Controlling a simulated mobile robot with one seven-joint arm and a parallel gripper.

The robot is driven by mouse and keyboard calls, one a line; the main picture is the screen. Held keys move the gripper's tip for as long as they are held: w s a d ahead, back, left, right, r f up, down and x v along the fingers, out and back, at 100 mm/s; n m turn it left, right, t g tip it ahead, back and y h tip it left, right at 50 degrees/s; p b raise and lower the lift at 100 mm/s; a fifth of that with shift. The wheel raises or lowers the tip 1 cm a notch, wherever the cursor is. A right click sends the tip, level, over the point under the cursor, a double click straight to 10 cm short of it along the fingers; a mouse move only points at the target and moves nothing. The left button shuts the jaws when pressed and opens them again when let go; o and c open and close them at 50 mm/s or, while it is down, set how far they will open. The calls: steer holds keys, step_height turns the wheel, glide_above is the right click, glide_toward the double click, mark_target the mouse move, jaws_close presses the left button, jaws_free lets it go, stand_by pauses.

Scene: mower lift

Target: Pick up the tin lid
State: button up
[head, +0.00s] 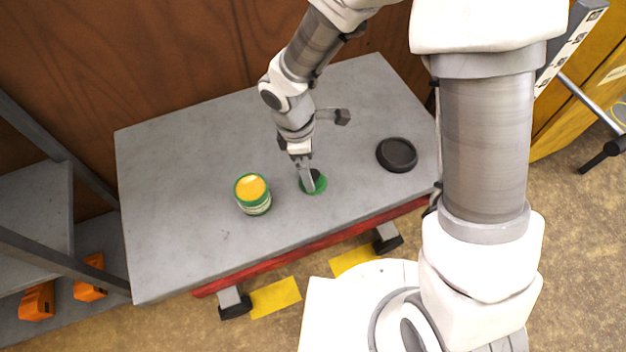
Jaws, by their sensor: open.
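The jaws are open. I cannot tell whether the fingertips touch the lid. A green tin with a pale band and yellow-orange contents (252,194) stands upright and open to the left of the lid.
The grey lift table (180,190) has free room on its left half. A black round dish (397,155) lies to the right of the lid. A metal shelf (35,215) with orange items (90,278) stands at the left. A wooden wall rises behind the table.

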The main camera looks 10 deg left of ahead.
mark_target(313, 174)
steer(key=f+b, duration=0.1)
steer(key=f, duration=0.1)
steer(key=d+f, duration=0.1)
steer(key=f, duration=0.1)
steer(key=shift+f+b, duration=0.1)
steer(key=shift+b, duration=0.3)
steer(key=shift+c, duration=0.2)
steer(key=c, duration=1.2)
